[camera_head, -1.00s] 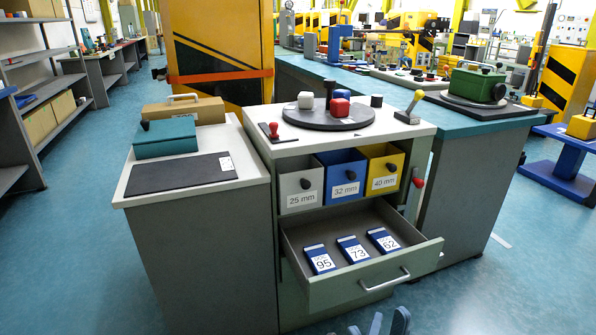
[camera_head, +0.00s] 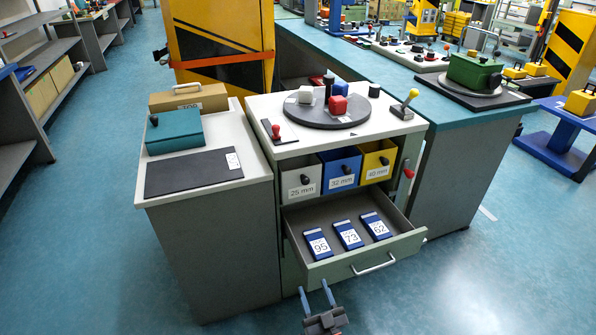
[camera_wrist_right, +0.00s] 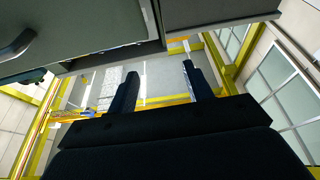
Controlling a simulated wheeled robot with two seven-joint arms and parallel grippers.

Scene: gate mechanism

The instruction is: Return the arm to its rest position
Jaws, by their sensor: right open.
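My right gripper (camera_head: 316,297) is at the bottom of the head view, in front of and below the open drawer (camera_head: 395,250). Its two fingers stand apart with nothing between them. In the right wrist view my right gripper (camera_wrist_right: 158,82) also shows spread, empty fingers, with dark cabinet surfaces above them. A drawer handle (camera_head: 374,265) is to the right of the gripper in the head view, apart from it. The drawer holds three blue blocks marked 95 (camera_head: 318,244), 73 (camera_head: 348,235) and 62 (camera_head: 376,226). My left gripper is not in view.
Above the drawer are grey (camera_head: 301,183), blue (camera_head: 341,170) and yellow (camera_head: 378,160) bins. The cabinet top carries a dark turntable (camera_head: 325,115) with small blocks, a red knob (camera_head: 276,132) and a yellow-handled lever (camera_head: 408,102). The floor (camera_head: 480,280) at right is clear.

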